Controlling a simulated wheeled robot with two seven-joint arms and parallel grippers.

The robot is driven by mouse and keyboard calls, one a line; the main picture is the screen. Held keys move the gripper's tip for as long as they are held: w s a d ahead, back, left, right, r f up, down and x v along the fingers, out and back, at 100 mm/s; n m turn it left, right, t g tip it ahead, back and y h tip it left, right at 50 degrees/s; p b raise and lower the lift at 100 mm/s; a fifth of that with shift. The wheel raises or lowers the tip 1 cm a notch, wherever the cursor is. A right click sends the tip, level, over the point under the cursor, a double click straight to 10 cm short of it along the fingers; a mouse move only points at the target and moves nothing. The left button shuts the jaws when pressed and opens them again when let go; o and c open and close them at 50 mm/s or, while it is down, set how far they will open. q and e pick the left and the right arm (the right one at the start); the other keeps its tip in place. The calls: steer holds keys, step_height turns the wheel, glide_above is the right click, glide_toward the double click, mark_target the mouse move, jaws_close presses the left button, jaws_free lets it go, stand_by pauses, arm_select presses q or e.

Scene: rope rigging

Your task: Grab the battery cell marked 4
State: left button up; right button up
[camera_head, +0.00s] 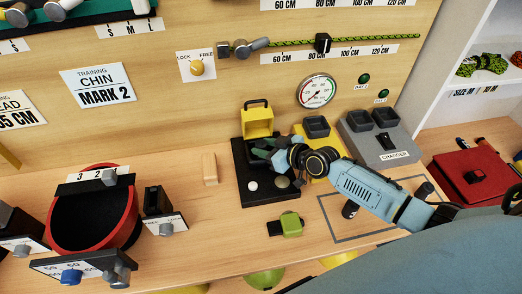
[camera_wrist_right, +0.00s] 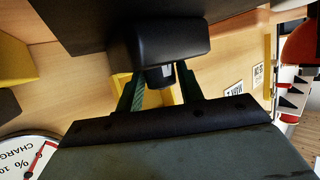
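No battery cell with a readable 4 shows in either view. My right gripper (camera_head: 262,148) is over the black board (camera_head: 268,198), in front of the yellow holder (camera_head: 257,122). In the right wrist view its two dark green fingers (camera_wrist_right: 161,90) stand apart. A black block with a short cylinder (camera_wrist_right: 160,75) shows between and beyond them; I cannot tell whether they touch it. A small black cylinder (camera_head: 349,210) lies inside the outlined square on the table, its marking unreadable. My left gripper is not in view.
A grey charger (camera_head: 390,157) with dark slots stands right of a yellow unit (camera_head: 319,130). A round gauge (camera_head: 316,91) is on the wall. A green device (camera_head: 289,225) lies in front of the board. A red-rimmed black bin (camera_head: 128,232) and a red case (camera_head: 470,180) flank the area.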

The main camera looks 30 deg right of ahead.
steer(key=shift+w, duration=0.15)
steer(key=c, duration=0.7)
steer(key=shift+r, duration=0.1)
